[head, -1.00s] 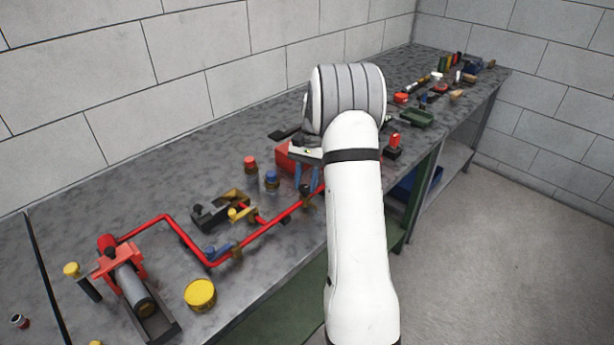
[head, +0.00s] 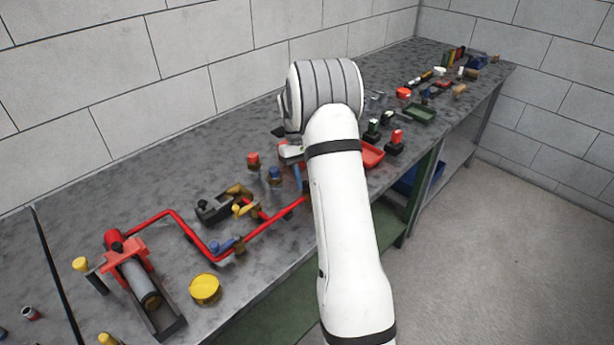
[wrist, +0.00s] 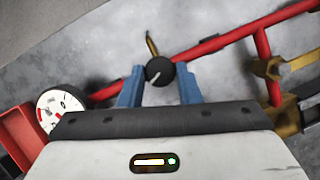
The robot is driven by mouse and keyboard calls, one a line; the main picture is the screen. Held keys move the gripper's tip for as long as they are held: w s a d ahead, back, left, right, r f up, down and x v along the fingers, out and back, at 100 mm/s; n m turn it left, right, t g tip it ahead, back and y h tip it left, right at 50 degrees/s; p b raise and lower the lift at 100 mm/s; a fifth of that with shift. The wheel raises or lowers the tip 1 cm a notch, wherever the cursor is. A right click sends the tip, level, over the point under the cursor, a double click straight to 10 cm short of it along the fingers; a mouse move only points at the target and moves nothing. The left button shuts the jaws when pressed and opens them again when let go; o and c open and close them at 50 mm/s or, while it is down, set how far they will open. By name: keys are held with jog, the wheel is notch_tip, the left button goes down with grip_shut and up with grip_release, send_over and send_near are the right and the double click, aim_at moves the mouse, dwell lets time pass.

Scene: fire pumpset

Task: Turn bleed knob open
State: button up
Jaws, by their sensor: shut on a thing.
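The bleed knob (wrist: 159,71) is a small round black knob with a pale pointer line, on the red pipe (wrist: 215,45) in the wrist view. A brass stem stands just beyond it. My gripper (wrist: 161,75) has its two blue fingers on either side of the knob and is shut on it. In the head view my gripper is mostly hidden behind my white arm; only part of a blue finger shows beside the red pipe (head: 275,223). The knob is hidden there.
A white-faced gauge (wrist: 62,108) stands left of the knob, and a brass valve fitting (wrist: 277,70) stands to the right. The red pipe runs along the bench to a red-clamped cylinder (head: 130,272). A yellow round cap (head: 205,289) lies near the front edge.

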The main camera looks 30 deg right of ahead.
jog(key=shift+w+r+n, duration=0.1)
jog(key=shift+n, duration=0.5)
jog(key=o, duration=1)
jog(key=shift+c, duration=0.2)
jog(key=v, duration=0.7)
jog(key=shift+a+r+b, duration=0.15)
jog(key=shift+r+b, duration=0.15)
